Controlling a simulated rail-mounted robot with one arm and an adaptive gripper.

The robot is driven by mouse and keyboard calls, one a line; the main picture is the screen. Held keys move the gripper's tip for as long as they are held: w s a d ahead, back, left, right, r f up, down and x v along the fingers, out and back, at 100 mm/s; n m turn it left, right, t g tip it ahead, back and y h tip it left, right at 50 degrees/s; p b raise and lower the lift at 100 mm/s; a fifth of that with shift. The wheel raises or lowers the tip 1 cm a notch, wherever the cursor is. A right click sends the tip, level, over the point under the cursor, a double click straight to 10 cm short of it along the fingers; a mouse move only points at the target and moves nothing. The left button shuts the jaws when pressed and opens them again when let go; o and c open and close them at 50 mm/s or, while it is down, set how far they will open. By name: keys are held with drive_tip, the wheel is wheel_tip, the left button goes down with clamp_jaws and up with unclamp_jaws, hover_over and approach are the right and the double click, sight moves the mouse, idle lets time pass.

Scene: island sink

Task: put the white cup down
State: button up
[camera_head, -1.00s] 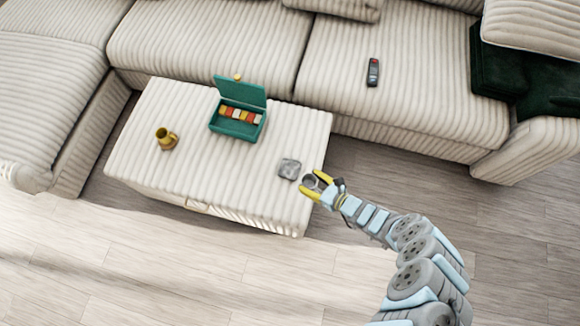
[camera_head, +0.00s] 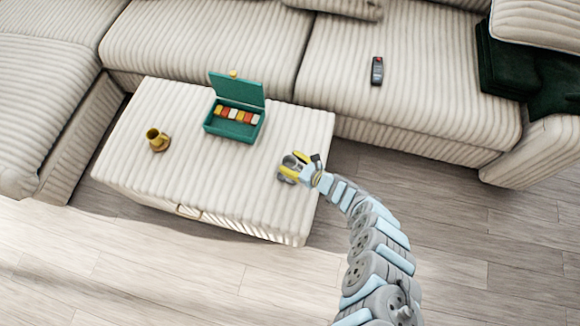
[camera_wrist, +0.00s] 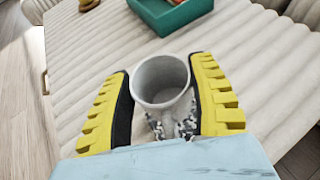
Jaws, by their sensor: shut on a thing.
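The white cup (camera_wrist: 160,80) shows in the wrist view between the two yellow-and-black fingers of my gripper (camera_wrist: 165,92). The fingers are shut on its sides, its open rim faces the camera, and it looks empty. In the head view my gripper (camera_head: 293,168) is over the right end of the ribbed ottoman (camera_head: 225,165), where the cup (camera_head: 290,160) is small and partly covered by the fingers.
A teal box (camera_head: 232,128) with its lid open and coloured pieces inside stands at the ottoman's back. A remote (camera_head: 377,70) lies on the sofa (camera_head: 420,90). The ottoman's middle is clear.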

sight(290, 167)
drive_tip(key=shift+w+a+f+b, duration=0.1)
drive_tip(key=shift+w+f+b, duration=0.15)
drive_tip(key=shift+f+b, duration=1.1)
drive_tip(key=shift+f, duration=0.45)
drive_tip(key=shift+f, duration=0.2)
drive_tip(key=o, duration=1.2)
drive_tip(key=shift+r, duration=0.15)
